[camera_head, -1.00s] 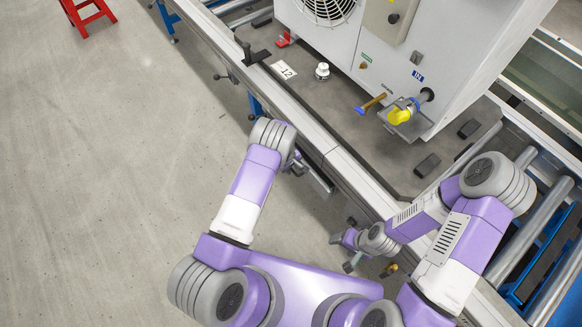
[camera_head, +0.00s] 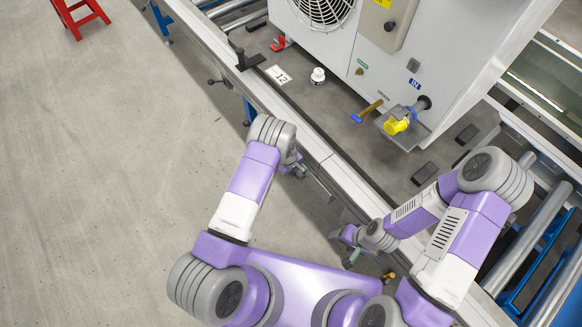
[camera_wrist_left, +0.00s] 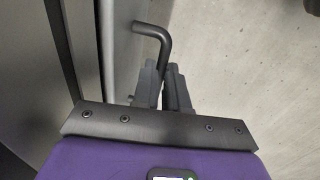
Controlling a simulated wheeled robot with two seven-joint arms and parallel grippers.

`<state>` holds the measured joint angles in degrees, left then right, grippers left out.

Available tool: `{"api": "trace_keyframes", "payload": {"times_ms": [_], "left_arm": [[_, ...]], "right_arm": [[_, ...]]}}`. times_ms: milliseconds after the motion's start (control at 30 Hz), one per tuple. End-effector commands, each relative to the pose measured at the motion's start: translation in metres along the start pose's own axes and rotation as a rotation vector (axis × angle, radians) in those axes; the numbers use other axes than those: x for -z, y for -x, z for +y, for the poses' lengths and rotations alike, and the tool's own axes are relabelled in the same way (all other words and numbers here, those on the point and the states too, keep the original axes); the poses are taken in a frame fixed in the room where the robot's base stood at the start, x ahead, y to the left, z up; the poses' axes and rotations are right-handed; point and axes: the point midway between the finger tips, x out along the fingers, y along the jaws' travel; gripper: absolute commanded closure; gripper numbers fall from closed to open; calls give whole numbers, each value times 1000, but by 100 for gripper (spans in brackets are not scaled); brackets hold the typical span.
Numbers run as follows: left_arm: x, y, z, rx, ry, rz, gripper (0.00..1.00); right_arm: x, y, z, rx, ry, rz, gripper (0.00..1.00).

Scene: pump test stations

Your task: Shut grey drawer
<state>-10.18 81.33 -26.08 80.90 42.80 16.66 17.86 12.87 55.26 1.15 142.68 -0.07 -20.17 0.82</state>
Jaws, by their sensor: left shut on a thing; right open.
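The grey drawer (camera_head: 319,187) shows as a narrow grey edge at the side of the bench, just beyond my left gripper (camera_head: 299,169). How far it stands out is hard to tell. In the left wrist view, a dark bent handle (camera_wrist_left: 151,31) sits at the grey front (camera_wrist_left: 118,55). My left gripper (camera_wrist_left: 165,88) is shut on the handle's straight part there. My right gripper (camera_head: 350,248) is open and empty near the bench's front edge, further right and lower in the head view.
Rollers (camera_head: 540,225) lie at the right. The floor at left is clear, with a red stool (camera_head: 80,15) far off.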

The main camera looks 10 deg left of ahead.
Motion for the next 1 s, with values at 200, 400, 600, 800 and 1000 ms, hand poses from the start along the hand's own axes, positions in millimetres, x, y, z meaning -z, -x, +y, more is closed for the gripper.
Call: {"api": "trace_keyframes", "payload": {"times_ms": [200, 400, 600, 800, 1000], "left_arm": [[2, 2, 9, -18, -1, 10, 74], [2, 1, 7, -14, -1, 8, 62], [2, 2, 6, -12, 0, 7, 62], [2, 26, 7, -13, 0, 7, 62], [1, 60, 7, -15, 0, 7, 62]], "right_arm": [[0, -1, 0, 0, 0, -1, 31], [0, -1, 0, 0, 0, 0, 31], [0, 0, 0, 0, 0, 0, 31], [0, 10, -3, 0, 0, 0, 31], [-1, 21, -8, 0, 0, 0, 31]]}}
